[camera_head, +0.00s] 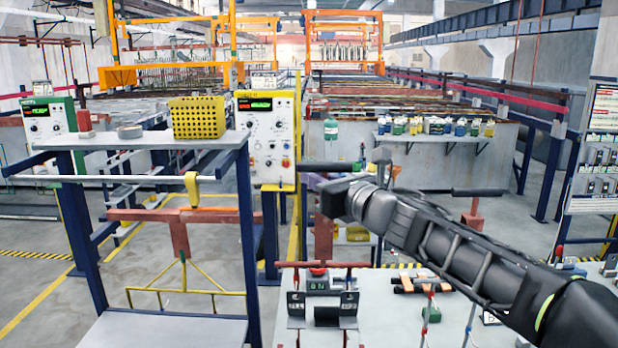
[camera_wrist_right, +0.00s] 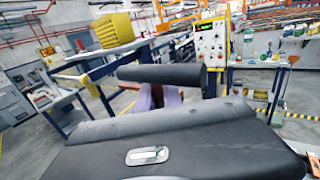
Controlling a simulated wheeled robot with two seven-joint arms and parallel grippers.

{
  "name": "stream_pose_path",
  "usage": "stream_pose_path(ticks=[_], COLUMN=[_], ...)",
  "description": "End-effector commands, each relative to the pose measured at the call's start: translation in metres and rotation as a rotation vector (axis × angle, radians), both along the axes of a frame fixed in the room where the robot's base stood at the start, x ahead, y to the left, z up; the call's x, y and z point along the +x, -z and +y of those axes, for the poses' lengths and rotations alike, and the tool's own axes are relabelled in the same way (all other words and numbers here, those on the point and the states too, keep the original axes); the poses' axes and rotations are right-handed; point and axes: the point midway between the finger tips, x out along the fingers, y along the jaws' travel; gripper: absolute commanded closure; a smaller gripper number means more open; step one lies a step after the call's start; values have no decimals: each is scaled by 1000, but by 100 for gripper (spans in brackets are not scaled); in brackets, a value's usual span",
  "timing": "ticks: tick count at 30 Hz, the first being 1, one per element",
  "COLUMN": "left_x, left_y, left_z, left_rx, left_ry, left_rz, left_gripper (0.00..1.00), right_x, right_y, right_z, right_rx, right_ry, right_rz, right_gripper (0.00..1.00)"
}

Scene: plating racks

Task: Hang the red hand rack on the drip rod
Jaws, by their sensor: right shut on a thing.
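My right gripper (camera_head: 330,196) is at the middle of the head view, shut on the red hand rack (camera_head: 324,232). The rack's black handle bar (camera_head: 335,166) lies level above the gripper, and its red stem goes down below. The handle also shows in the right wrist view (camera_wrist_right: 162,75); most of the rack is hidden there by my wrist. The drip rod (camera_head: 110,179) is a pale level bar on the blue frame at left, with a yellow hook (camera_head: 191,189) on it. The held rack is to the right of the rod, apart from it. My left gripper is not in view.
A red crossbar piece with a yellow frame (camera_head: 180,236) is below the hook. A shelf above the rod holds a yellow basket (camera_head: 197,118). A control cabinet (camera_head: 265,135) stands behind. A work table (camera_head: 385,315) with fixtures is below my right arm.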

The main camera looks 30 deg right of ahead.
Motion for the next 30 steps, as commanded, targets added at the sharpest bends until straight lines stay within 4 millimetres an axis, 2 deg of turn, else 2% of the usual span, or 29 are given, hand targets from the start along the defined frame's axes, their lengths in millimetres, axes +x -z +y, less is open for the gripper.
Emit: stream_pose_path(ticks=[5, 14, 20, 30], left_x=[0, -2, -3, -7], left_y=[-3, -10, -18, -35], left_z=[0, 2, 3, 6], left_rx=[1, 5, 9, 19], left_ry=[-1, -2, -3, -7], left_rz=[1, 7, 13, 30], left_gripper=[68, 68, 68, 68], right_x=[-4, -20, -40, -94], right_y=[-9, -30, -47, -69], right_z=[11, 55, 101, 201], right_rx=[0, -1, -2, -3], right_ry=[-14, -68, -122, -226], right_rz=[-6, -7, -7, -5], right_gripper=[100, 100, 100, 100])
